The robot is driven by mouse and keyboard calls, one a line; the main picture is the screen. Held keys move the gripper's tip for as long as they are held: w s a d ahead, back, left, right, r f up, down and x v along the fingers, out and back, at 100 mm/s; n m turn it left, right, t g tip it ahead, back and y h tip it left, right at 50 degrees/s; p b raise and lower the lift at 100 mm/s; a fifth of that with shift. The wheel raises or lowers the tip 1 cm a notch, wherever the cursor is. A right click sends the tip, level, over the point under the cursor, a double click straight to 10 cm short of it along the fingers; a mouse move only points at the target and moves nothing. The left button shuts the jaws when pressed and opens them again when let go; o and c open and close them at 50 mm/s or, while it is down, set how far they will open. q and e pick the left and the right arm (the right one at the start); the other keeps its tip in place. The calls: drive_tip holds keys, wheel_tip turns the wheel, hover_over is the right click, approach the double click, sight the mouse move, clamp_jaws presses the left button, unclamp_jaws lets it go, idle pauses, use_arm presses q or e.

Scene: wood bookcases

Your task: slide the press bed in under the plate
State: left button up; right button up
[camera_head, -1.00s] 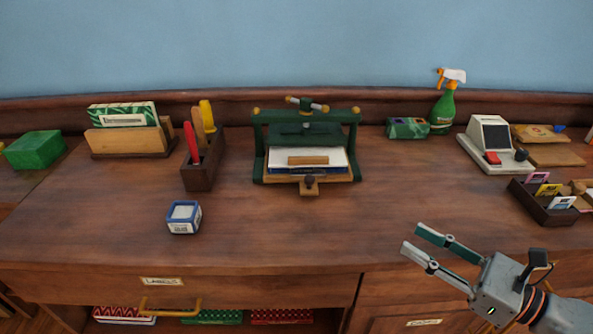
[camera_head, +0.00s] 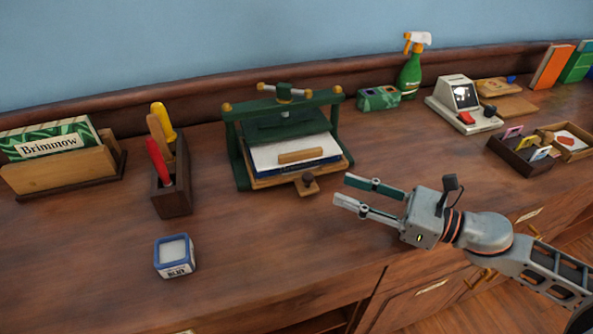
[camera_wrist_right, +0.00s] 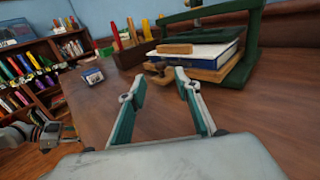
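The green press (camera_head: 283,125) stands on the wooden counter, with its plate (camera_head: 284,124) raised under the crossbar. A blue-edged book (camera_head: 296,163) with a white top and a small wooden block (camera_head: 303,155) lie on the bed. My right gripper (camera_head: 354,191) is open and empty, to the right of the knob and apart from it. My left gripper is not in the head view.
A blue-and-white box (camera_head: 175,256) sits on the counter front. A tool holder (camera_head: 171,190) and a card rack (camera_head: 60,170) stand left of the press. A spray bottle (camera_head: 411,72) and a card machine (camera_head: 463,105) stand to the right. The counter before the press is clear.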

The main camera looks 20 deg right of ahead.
sight(314, 188)
drive_tip(key=shift+r+p+x, duration=0.2)
drive_tip(key=shift+p+x, duration=0.2)
drive_tip(key=shift+x, duration=3.75)
drive_tip(key=shift+f, duration=0.15)
clamp_jaws()
